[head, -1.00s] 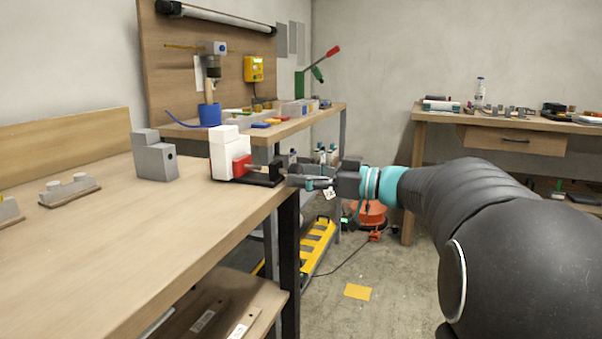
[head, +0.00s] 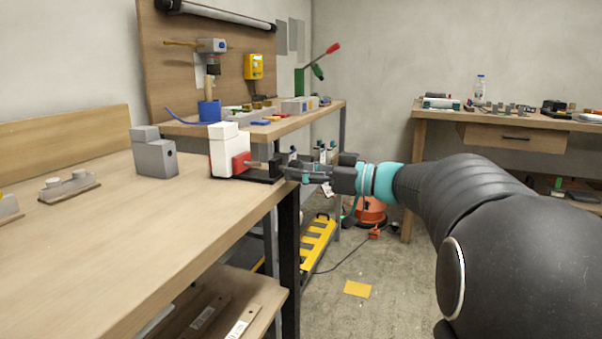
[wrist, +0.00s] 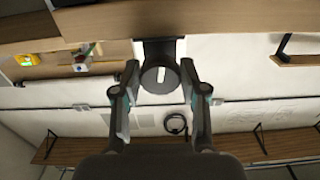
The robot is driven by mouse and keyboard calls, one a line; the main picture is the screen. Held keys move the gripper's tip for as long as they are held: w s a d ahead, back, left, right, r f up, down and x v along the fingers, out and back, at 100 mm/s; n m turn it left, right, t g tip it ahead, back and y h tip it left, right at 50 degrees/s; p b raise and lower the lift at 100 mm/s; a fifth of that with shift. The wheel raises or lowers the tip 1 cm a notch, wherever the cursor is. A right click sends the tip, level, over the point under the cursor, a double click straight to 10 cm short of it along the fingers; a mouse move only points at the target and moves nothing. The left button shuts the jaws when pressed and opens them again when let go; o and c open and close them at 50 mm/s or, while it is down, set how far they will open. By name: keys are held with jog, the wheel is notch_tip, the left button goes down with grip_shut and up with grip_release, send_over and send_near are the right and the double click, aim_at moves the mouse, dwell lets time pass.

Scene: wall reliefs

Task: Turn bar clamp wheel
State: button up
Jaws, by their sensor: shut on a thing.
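The bar clamp stands at the right edge of the near bench in the head view. It has a black base (head: 262,178) and a red jaw piece (head: 241,163) against a white block (head: 226,150).
A grey block (head: 154,157) and a small grey fixture (head: 69,186) sit on the bench (head: 130,225) to the left. A second bench (head: 310,113) with tools stands behind. The floor (head: 390,270) right of the near bench is mostly clear.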

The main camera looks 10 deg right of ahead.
jog(key=shift+f+m, duration=0.1)
jog(key=shift+m, duration=0.2)
jog(key=m, duration=0.6)
jog(key=m+b, duration=0.1)
jog(key=m, duration=1)
jog(key=shift+r+m, duration=0.25)
jog(key=shift+m, duration=0.15)
jog(key=shift+m, duration=0.3)
jog(key=o, duration=1.1)
jog(key=shift+a, duration=0.1)
jog(key=shift+o, duration=0.2)
